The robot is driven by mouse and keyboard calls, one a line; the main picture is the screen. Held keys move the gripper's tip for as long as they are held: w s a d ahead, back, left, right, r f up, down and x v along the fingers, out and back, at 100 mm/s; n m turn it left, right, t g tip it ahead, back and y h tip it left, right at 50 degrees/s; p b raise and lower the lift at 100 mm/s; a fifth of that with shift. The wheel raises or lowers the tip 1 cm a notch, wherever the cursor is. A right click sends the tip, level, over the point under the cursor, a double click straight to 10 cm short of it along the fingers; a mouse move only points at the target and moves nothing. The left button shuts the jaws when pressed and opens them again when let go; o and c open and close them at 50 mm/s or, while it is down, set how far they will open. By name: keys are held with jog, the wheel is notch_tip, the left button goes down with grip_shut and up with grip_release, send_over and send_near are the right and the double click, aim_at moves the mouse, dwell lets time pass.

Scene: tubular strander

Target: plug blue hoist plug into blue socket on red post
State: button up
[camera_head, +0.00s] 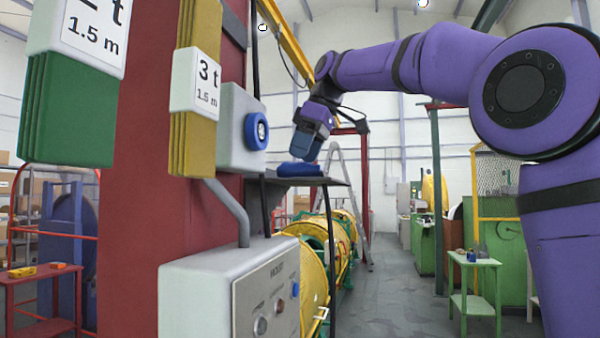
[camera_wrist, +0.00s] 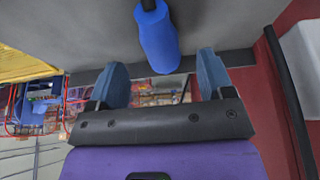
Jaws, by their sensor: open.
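The blue hoist plug (camera_head: 300,169) lies on a dark shelf (camera_head: 340,183) beside the red post (camera_head: 140,190). In the wrist view the plug (camera_wrist: 157,38) is a blue cylinder with a dark cable or stem at its far end. My gripper (camera_head: 307,152) is above the plug, pointing down. In the wrist view my gripper (camera_wrist: 162,75) is open, with blue fingers on either side of the plug's near end and not touching it. The blue socket (camera_head: 257,131) faces right on a grey box (camera_head: 232,130) on the post, left of my gripper, its round face empty.
A grey hoist control box (camera_head: 235,290) stands in front below the shelf. Yellow and green hanging tag stacks (camera_head: 195,80) are at left. Yellow strander guards (camera_head: 310,250) lie behind the shelf. The floor aisle (camera_head: 400,290) at right is clear.

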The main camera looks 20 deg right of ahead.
aim_at(300, 165)
jog(key=shift+s+x, duration=0.1)
jog(key=shift+x, duration=0.8)
jog(key=shift+s+x, duration=0.15)
jog(key=shift+x, duration=0.75)
jog(key=shift+d+f, duration=0.1)
jog(key=shift+d, duration=0.05)
jog(key=shift+c, duration=0.4)
jog(key=c, duration=1)
